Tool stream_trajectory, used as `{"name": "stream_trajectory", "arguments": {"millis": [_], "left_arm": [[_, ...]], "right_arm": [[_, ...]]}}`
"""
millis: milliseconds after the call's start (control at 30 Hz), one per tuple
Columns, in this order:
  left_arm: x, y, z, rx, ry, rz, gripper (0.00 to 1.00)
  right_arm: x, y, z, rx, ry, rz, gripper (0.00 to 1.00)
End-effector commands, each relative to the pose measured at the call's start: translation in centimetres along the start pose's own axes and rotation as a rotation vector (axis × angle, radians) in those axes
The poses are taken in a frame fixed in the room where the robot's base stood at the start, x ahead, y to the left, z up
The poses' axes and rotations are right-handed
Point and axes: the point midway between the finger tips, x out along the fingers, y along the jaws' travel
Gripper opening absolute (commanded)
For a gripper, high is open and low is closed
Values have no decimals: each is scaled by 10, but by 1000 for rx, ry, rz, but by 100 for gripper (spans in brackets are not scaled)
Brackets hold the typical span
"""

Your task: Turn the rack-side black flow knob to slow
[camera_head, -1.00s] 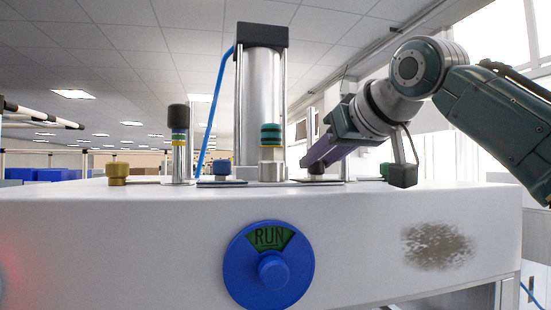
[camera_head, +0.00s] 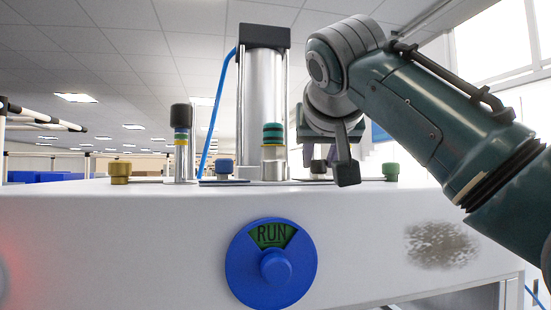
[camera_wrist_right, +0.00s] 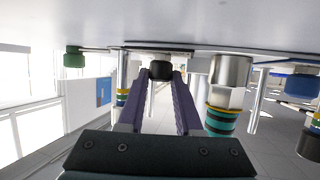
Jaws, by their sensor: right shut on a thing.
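The black flow knob (camera_head: 318,167) stands on top of the white press housing (camera_head: 150,215), right of the silver cylinder. It also shows in the right wrist view (camera_wrist_right: 160,70) between the fingertips. My right gripper (camera_wrist_right: 161,78) is shut on it, with one purple finger on each side. In the head view the wrist hangs over the knob and the fingers are partly hidden. The knob's pointer or marking cannot be read. My left gripper is not in view.
The silver cylinder (camera_head: 264,100) rises left of the gripper. A green knob (camera_head: 390,171) is to the right; blue (camera_head: 224,168) and brass (camera_head: 120,172) knobs are to the left. A blue RUN dial (camera_head: 271,265) is on the front face.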

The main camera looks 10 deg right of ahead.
Motion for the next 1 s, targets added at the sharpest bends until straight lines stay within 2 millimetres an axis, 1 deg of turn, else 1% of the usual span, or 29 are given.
{"name": "stream_trajectory", "arguments": {"millis": [233,267,500,767,867,967,1000], "left_arm": [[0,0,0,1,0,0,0],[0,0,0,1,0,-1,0],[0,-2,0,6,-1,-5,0],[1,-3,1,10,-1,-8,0],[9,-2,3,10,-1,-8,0],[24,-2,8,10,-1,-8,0],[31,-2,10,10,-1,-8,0]], "right_arm": [[1,0,0,-1,0,-3,0],[1,0,0,-1,0,-3,36],[0,0,0,-1,0,-2,63],[0,0,1,0,0,-2,64],[-5,-1,2,1,4,-4,64],[-18,-1,5,1,6,-6,64],[-25,-1,7,2,7,-7,64]]}}
